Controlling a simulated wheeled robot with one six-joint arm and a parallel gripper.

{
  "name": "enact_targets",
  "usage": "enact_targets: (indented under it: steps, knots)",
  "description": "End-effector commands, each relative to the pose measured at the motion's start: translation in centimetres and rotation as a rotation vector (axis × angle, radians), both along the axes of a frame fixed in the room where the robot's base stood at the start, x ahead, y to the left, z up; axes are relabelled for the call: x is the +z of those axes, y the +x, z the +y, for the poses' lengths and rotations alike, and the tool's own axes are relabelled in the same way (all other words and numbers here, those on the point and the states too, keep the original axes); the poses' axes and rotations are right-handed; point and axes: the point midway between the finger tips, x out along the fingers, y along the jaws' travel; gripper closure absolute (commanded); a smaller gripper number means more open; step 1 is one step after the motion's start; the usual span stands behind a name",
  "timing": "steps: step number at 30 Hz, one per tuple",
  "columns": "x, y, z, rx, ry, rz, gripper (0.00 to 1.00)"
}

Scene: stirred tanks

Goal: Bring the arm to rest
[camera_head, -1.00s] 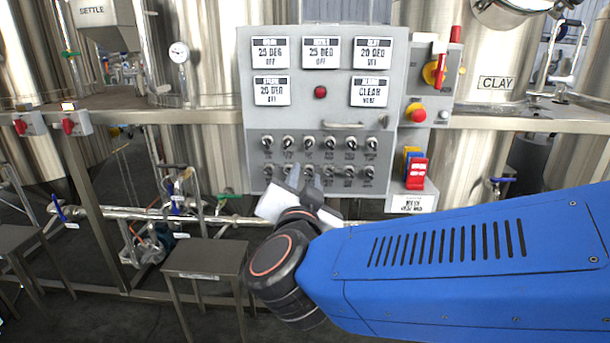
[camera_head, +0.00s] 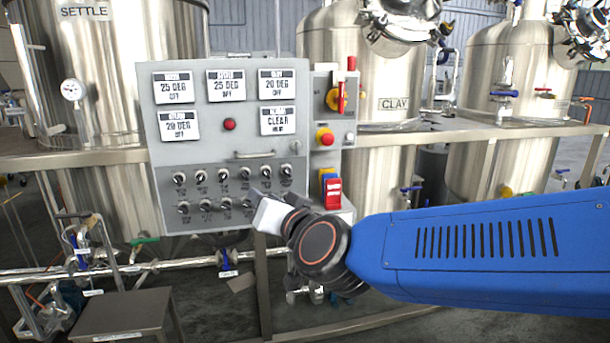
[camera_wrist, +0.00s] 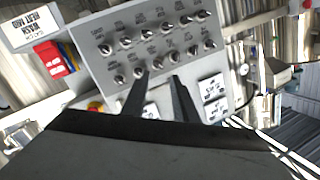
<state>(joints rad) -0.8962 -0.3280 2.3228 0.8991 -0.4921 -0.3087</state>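My gripper (camera_head: 262,198) is at the end of my blue arm, in front of the lower right part of the grey control panel (camera_head: 240,140). In the wrist view, the two dark fingers of my gripper (camera_wrist: 158,80) stand apart with nothing held between them. The panel's two rows of black knobs (camera_wrist: 160,38) lie beyond the fingertips. I cannot tell the exact gap between the fingertips and the panel; no contact shows.
Steel tanks (camera_head: 375,60) stand behind a metal ledge (camera_head: 425,136). A small steel table (camera_head: 120,312) stands at lower left. Pipes run low beneath the panel.

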Motion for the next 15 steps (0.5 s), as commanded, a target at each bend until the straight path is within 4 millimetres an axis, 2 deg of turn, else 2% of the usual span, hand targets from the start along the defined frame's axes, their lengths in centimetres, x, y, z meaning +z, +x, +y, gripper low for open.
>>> enact_targets:
  steps: [1, 8, 15]
  knots:
    - [-0.2, 0.2, -1.4, 0.010, -0.017, 0.010, 0.73]
    - [-2.6, -0.3, -6.5, 0.072, -0.125, 0.086, 0.73]
    - [-6.6, -2.2, -12.9, 0.095, -0.263, 0.207, 0.73]
